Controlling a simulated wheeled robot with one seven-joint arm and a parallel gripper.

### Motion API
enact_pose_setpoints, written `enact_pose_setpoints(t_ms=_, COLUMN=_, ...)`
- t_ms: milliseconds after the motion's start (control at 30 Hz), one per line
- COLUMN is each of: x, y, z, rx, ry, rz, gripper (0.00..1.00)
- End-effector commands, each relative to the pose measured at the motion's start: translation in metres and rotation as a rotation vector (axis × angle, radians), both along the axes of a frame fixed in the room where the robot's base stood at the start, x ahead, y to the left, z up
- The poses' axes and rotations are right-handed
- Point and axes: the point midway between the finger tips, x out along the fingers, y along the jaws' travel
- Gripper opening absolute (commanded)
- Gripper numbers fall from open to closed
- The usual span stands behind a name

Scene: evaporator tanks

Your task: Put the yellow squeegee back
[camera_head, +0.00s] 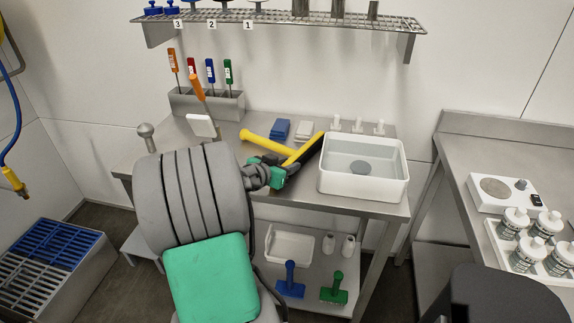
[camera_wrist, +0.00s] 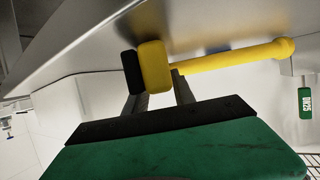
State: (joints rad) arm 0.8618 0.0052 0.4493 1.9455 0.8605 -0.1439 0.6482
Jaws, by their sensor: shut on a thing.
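The yellow squeegee (camera_head: 262,140) is over the steel table between the grey tool holder and the white basin. Its long yellow handle points left and its yellow-and-black head slants up to the right. My gripper (camera_head: 283,170) is at the squeegee head, partly hidden by my arm. In the wrist view my gripper (camera_wrist: 161,88) is shut on the squeegee, near its yellow head block (camera_wrist: 155,68). The handle (camera_wrist: 235,56) runs off to the right there. I cannot tell whether the squeegee touches the table.
The white basin (camera_head: 362,190) stands close right of the squeegee. Blue (camera_head: 280,129) and grey (camera_head: 304,130) blocks lie behind. The grey holder (camera_head: 180,102) has several coloured-handled tools. A wire shelf (camera_head: 290,19) with number tags hangs above. Brushes (camera_head: 290,280) are on the lower shelf.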

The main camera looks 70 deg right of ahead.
Motion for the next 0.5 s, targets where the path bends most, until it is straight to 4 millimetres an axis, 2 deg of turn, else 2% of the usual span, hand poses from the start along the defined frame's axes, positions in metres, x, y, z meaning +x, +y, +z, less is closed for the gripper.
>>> enact_pose_setpoints(t_ms=100, x=0.0005, y=-0.0002, z=-0.0030, rx=-0.002, ry=-0.001, rz=0.001, gripper=0.00)
enact_pose_setpoints(t_ms=133, x=0.0003, y=0.0001, z=-0.0024, rx=0.000, ry=0.000, rz=0.001, gripper=0.33)
enact_pose_setpoints(t_ms=367, x=0.0004, y=0.0001, z=-0.0019, rx=0.000, ry=0.000, rz=0.001, gripper=0.52)
enact_pose_setpoints(t_ms=500, x=0.0004, y=0.0001, z=-0.0019, rx=0.000, ry=0.000, rz=0.001, gripper=0.52)
